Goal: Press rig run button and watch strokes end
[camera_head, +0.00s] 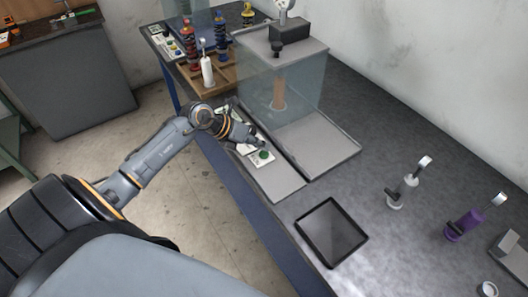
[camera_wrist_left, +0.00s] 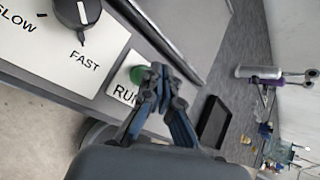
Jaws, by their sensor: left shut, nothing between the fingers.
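The green run button (camera_head: 263,154) sits on a white panel on the rig's front plate. In the left wrist view the green button (camera_wrist_left: 138,74) shows beside the label RUN, partly hidden by the fingers. My left gripper (camera_head: 251,139) is shut and empty, close to the button. In the left wrist view its fingertips (camera_wrist_left: 160,74) overlap the button's right edge; I cannot tell whether they touch it. The rig (camera_head: 318,142) has a grey base and a clear guard (camera_head: 290,85) around a brownish upright part (camera_head: 279,93). My right gripper is not in view.
A black dial (camera_wrist_left: 82,14) marked SLOW and FAST is near the button. A black tray (camera_head: 331,232), a white-grey part (camera_head: 402,190) and a purple part (camera_head: 463,225) stand on the bench. A wooden rack (camera_head: 215,79) holds coloured shocks behind.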

